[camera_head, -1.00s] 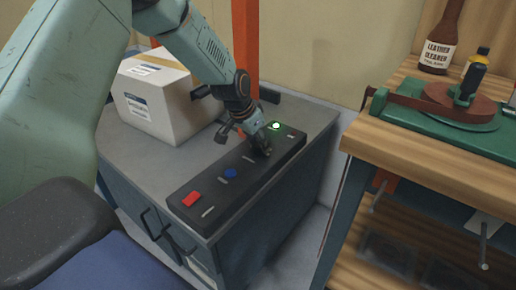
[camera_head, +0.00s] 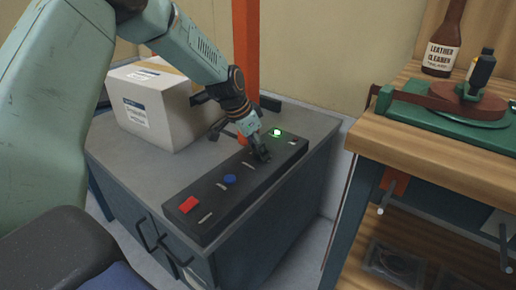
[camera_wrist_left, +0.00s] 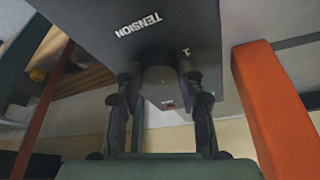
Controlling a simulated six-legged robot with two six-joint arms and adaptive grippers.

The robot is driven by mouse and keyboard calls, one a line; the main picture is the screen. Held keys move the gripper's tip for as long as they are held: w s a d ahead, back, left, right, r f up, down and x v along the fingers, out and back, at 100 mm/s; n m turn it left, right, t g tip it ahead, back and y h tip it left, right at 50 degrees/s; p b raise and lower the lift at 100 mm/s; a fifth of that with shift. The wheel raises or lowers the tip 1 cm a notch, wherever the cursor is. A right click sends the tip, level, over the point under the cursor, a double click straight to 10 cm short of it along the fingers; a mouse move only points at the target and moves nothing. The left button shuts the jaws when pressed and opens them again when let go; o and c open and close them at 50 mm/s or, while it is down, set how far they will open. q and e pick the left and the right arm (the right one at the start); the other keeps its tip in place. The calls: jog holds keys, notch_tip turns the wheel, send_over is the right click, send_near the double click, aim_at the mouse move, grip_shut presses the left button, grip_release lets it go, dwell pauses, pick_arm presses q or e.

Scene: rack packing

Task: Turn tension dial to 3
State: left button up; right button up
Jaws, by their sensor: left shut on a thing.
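A dark control panel (camera_head: 236,193) lies on the grey cabinet. My left gripper (camera_head: 260,153) reaches down to the panel's far part, just before the lit green button (camera_head: 277,133). In the left wrist view, my left gripper (camera_wrist_left: 161,98) is shut with its two fingers on either side of the dark round tension dial (camera_wrist_left: 160,78). The word TENSION and a small mark, seemingly a 1, are printed on the panel beside the dial. In the head view the gripper mostly hides the dial, and its pointer setting cannot be read. My right gripper is out of view.
The panel also has a red button (camera_head: 189,205) and a blue button (camera_head: 229,179). A white box (camera_head: 160,105) stands left on the cabinet (camera_head: 130,172), by an orange post (camera_head: 246,50). A wooden bench (camera_head: 430,140) stands right, past a gap.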

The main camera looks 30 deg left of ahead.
pick_arm(q)
jog(key=shift+s, duration=0.1)
jog(key=o, duration=1.1)
jog(key=shift+o, duration=0.2)
jog(key=v, duration=1.2)
